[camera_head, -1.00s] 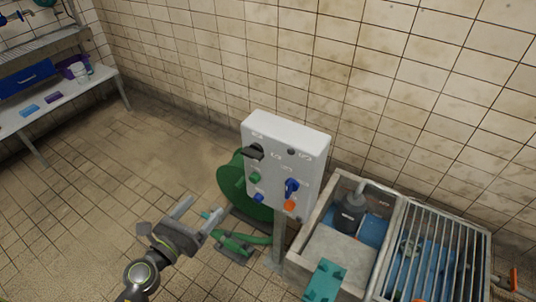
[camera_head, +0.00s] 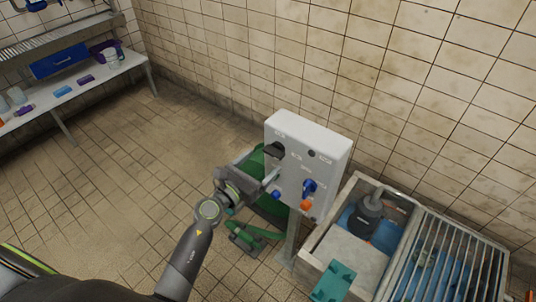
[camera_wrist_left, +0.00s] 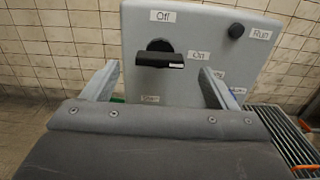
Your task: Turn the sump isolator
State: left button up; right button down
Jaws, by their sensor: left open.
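The isolator, a black handle (camera_head: 273,150) on a round black base, sits at the upper left of a pale grey control box (camera_head: 318,150). In the left wrist view the handle (camera_wrist_left: 160,60) lies level, with a label "Off" above it and "On" to its right. The handle's right end carries a small pale mark. My left gripper (camera_head: 258,166) is open in front of the box. In the wrist view its two fingers (camera_wrist_left: 158,82) stand apart, one left and one right of the handle, with no visible contact. My right gripper is not in view.
The box also carries a blue selector (camera_head: 309,186), an orange knob (camera_head: 306,205), a blue button (camera_head: 277,195) and a small black knob (camera_wrist_left: 236,30). A green machine (camera_head: 268,205) stands behind the post. A sump pit with a grating (camera_head: 455,255) lies right; open floor lies left.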

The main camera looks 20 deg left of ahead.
aim_at(271, 154)
pick_arm(q)
jog(key=shift+x, duration=2)
jog(key=c, duration=1)
